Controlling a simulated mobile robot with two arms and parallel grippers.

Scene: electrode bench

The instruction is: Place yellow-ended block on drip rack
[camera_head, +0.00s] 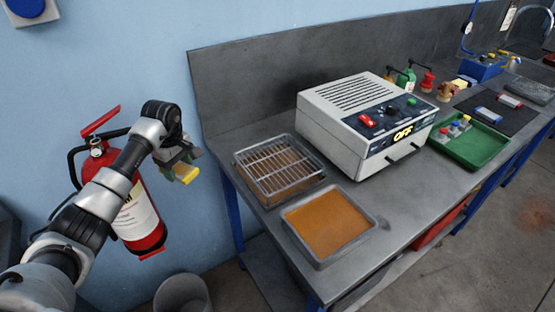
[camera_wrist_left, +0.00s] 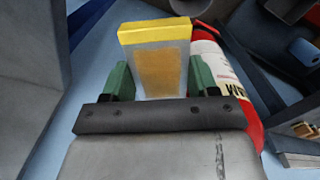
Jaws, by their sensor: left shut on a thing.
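My left gripper (camera_head: 178,160) is shut on the yellow-ended block (camera_head: 186,174) and holds it in the air, left of the bench and in front of the wall. In the left wrist view the block (camera_wrist_left: 160,62) sits between the green fingers of the gripper (camera_wrist_left: 158,84). Its yellow end points away from the gripper, and its pale face has an orange-brown patch. The drip rack (camera_head: 280,168), a wire grid over a metal tray, lies empty on the near left of the bench, right of the gripper. My right gripper is not in view.
A tray of orange liquid (camera_head: 328,224) lies in front of the rack. A white power unit (camera_head: 366,120) reading OFF stands behind. A green tray (camera_head: 470,145) with small items is further right. A red fire extinguisher (camera_head: 140,215) is beside my left arm.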

